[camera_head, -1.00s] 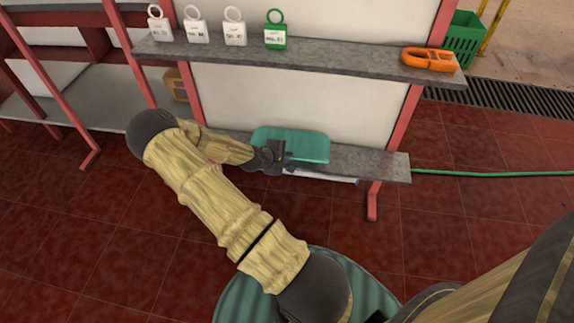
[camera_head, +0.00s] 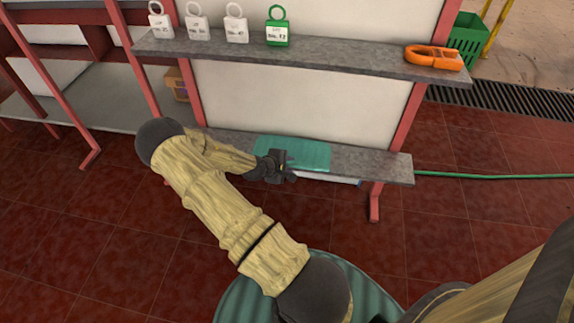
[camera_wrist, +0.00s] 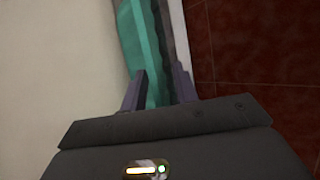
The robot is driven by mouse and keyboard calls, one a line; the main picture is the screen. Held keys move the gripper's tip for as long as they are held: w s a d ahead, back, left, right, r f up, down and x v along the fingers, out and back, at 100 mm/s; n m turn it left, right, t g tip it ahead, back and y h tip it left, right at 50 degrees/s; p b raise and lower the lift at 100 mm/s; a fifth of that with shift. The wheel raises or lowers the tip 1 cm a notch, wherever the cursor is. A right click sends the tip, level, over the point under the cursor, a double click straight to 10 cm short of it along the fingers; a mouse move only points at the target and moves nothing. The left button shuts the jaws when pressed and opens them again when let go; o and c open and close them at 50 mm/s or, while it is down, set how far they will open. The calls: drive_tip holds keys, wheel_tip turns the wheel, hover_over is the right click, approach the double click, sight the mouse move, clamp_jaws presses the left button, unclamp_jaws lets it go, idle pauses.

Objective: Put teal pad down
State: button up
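The teal pad (camera_head: 308,150) lies about flat on the lower grey shelf (camera_head: 388,165), in the middle of the head view. My gripper (camera_head: 287,168) is at the pad's near edge, at the front of that shelf. In the wrist view the pad (camera_wrist: 131,32) runs up from between my fingers. My gripper's fingers (camera_wrist: 160,88) stand apart, one on each side of the pad's edge. I cannot tell whether they still press on it. Part of the pad's near edge is hidden by my gripper.
The upper shelf (camera_head: 340,62) holds white tags (camera_head: 197,27), a green tag (camera_head: 277,30) and an orange clip (camera_head: 432,57). Red posts (camera_head: 407,120) flank a pale back panel (camera_head: 300,100). A green hose (camera_head: 480,175) runs right. A green basket (camera_head: 465,40) stands behind.

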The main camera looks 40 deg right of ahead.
drive_tip(key=shift+d, duration=0.1)
drive_tip(key=shift+s+r, duration=0.1)
drive_tip(key=shift+r, duration=0.1)
drive_tip(key=p+v, duration=0.4)
drive_tip(key=v, duration=0.8)
drive_tip(key=shift+f+p, duration=0.15)
drive_tip(key=shift+p, duration=0.15)
